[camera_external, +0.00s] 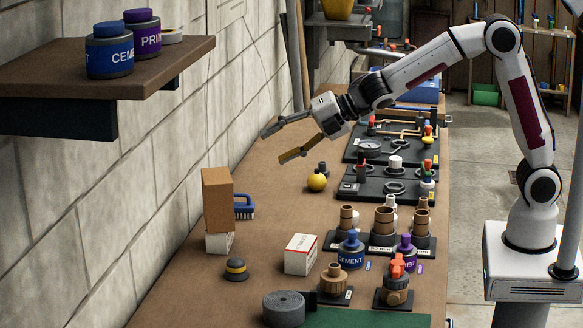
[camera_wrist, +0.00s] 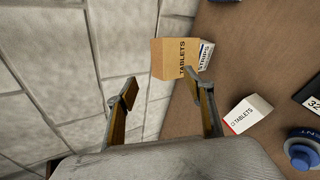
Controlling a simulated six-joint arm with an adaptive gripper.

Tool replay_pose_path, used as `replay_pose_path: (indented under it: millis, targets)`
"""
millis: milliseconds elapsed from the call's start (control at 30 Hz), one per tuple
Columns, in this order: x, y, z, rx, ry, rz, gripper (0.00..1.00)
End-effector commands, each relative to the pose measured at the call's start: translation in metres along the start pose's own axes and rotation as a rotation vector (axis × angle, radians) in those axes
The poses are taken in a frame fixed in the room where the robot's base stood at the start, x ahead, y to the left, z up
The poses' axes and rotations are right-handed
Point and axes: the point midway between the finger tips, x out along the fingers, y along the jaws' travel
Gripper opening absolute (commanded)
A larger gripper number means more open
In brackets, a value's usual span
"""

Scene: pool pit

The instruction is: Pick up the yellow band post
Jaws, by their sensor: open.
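The yellow band post (camera_external: 235,270), a short dark rounded post with a yellow band, stands upright on the bench near the wall, at the lower left of the external view. I cannot make it out in the wrist view. My gripper (camera_external: 275,144) is open and empty, in the air above the bench, farther back than the post and well apart from it. In the wrist view my gripper (camera_wrist: 160,88) shows its two fingers spread, with the wall and bench edge beyond them.
A brown box (camera_external: 217,200) sits on a white box (camera_external: 219,242) beside a blue brush (camera_external: 244,207), behind the post. A white tablets box (camera_external: 300,254) stands to its right. A grey roll (camera_external: 284,309) lies in front. A shelf (camera_external: 110,70) juts from the wall.

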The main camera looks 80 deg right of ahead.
Motion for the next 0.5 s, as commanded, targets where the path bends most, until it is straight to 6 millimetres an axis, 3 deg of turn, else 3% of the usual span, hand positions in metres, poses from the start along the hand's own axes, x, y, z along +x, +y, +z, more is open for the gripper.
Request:
replay_pose_path:
  millis: [200,500]
  targets:
    - [0.048,-0.002,-0.034,-0.217,0.106,0.049,0.52]
    - [0.1,-0.017,-0.086,-0.503,0.257,0.139,0.52]
